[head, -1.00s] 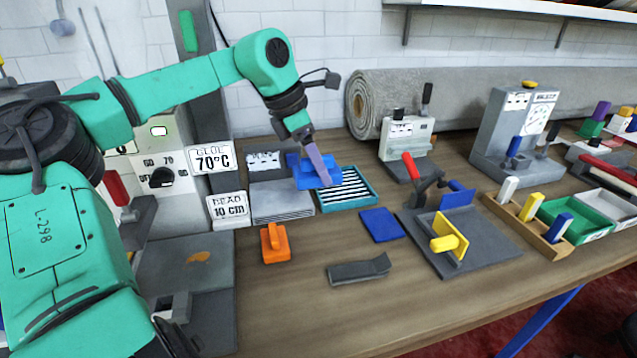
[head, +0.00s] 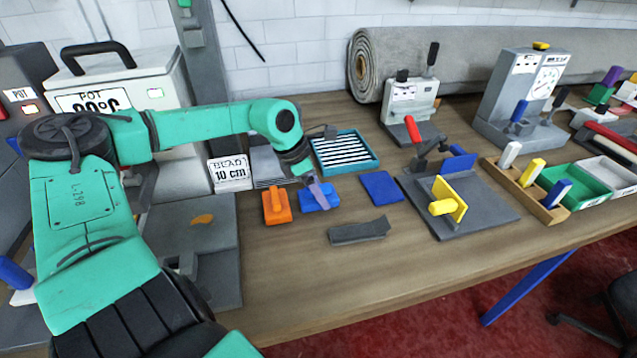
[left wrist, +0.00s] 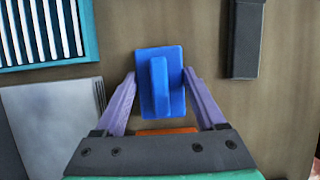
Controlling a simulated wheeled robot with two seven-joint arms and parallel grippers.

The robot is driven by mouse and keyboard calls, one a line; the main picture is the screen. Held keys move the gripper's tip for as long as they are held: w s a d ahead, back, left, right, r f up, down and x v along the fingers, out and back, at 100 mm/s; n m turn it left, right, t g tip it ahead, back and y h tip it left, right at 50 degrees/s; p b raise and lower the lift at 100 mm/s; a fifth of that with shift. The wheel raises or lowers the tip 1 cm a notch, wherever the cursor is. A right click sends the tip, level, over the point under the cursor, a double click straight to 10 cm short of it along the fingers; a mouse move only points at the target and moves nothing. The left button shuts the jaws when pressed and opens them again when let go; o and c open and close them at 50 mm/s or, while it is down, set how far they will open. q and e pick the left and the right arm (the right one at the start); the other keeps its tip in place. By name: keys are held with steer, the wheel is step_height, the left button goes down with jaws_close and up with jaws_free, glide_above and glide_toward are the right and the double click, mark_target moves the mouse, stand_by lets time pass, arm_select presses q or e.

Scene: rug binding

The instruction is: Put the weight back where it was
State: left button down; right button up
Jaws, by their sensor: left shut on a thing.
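My left gripper (head: 316,186) is shut on a blue weight (head: 322,199), a block with a raised handle bar. The weight is at the table area just right of an orange weight (head: 274,207) and in front of the teal tray. In the left wrist view the blue weight (left wrist: 160,82) sits between the two purple fingers. A strip of the orange weight (left wrist: 168,130) shows near the gripper base. I cannot tell whether the blue weight touches the table. My right gripper is not in view.
The teal tray (head: 374,161) of striped strips lies behind. A flat blue pad (head: 382,187) is to the right, a dark grey bent piece (head: 358,231) in front. A grey fixture (head: 475,222) with a yellow clamp stands further right. Bare table lies in front.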

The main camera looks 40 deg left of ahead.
arm_select(q)
steer(key=shift+w, duration=0.1)
jaws_free()
steer(key=shift+r, duration=0.2)
steer(key=shift+s+a+r, duration=0.15)
steer(key=shift+s+r, duration=0.1)
steer(key=shift+r, duration=0.3)
steer(key=v, duration=1)
steer(key=shift+s+r+b, duration=0.2)
steer(key=shift+b, duration=0.1)
